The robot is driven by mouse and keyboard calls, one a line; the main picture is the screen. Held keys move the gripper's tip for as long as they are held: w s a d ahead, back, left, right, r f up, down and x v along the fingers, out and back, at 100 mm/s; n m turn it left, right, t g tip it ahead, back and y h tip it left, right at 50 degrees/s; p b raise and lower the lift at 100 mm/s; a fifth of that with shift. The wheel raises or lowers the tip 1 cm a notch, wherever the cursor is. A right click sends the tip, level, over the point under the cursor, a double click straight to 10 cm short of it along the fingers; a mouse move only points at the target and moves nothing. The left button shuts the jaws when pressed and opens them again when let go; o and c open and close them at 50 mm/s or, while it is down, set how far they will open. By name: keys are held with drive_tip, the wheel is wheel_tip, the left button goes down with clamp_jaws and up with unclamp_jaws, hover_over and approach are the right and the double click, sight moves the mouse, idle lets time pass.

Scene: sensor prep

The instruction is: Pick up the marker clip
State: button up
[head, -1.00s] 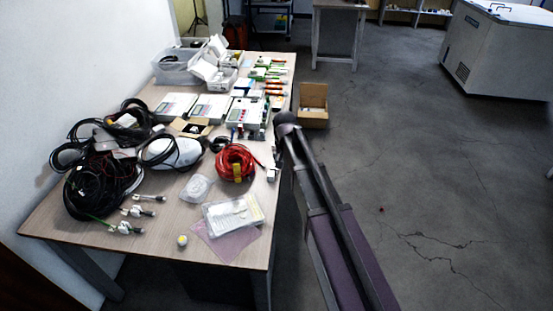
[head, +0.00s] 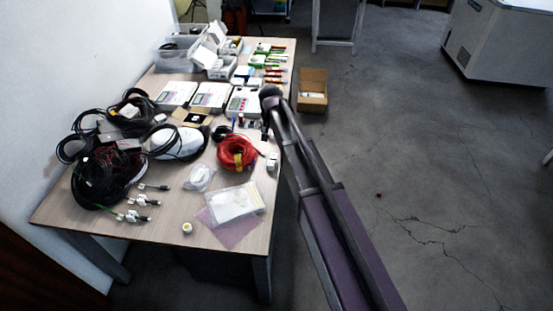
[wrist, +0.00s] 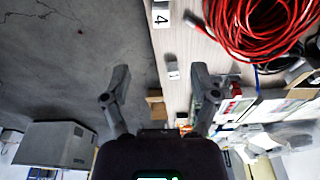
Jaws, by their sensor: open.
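Two small white pieces with black numbers lie along the table edge in the wrist view, one marked 4 (wrist: 160,15) and one marked 1 (wrist: 173,71). They may be marker clips; I cannot tell which one is meant. A small white piece (head: 272,162) also shows at the table's right edge in the head view. My gripper (wrist: 160,97) is open in the wrist view, its fingers apart with nothing held. The piece marked 1 appears between and beyond the fingertips.
The table (head: 165,235) is crowded. A red cable coil (head: 237,153) lies near the right edge, black cable coils (head: 95,180) at the left, and a clear case (head: 234,203) at the front. A cardboard box (head: 312,101) stands on the floor right of the table. The floor at right is open.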

drive_tip(key=b, duration=0.8)
approach(274, 156)
drive_tip(key=shift+w+f, duration=0.25)
drive_tip(key=shift+f, duration=1)
drive_tip(key=shift+w+f, duration=0.25)
drive_tip(key=shift+f, duration=1)
drive_tip(key=shift+f, duration=0.1)
drive_tip(key=shift+w+f+b, duration=0.2)
drive_tip(key=shift+f+b, duration=1)
drive_tip(key=shift+b, duration=0.15)
drive_tip(key=shift+w+f+b, duration=0.2)
drive_tip(key=shift+f+b, duration=1.05)
drive_tip(key=shift+b, duration=0.05)
drive_tip(key=c, duration=0.9)
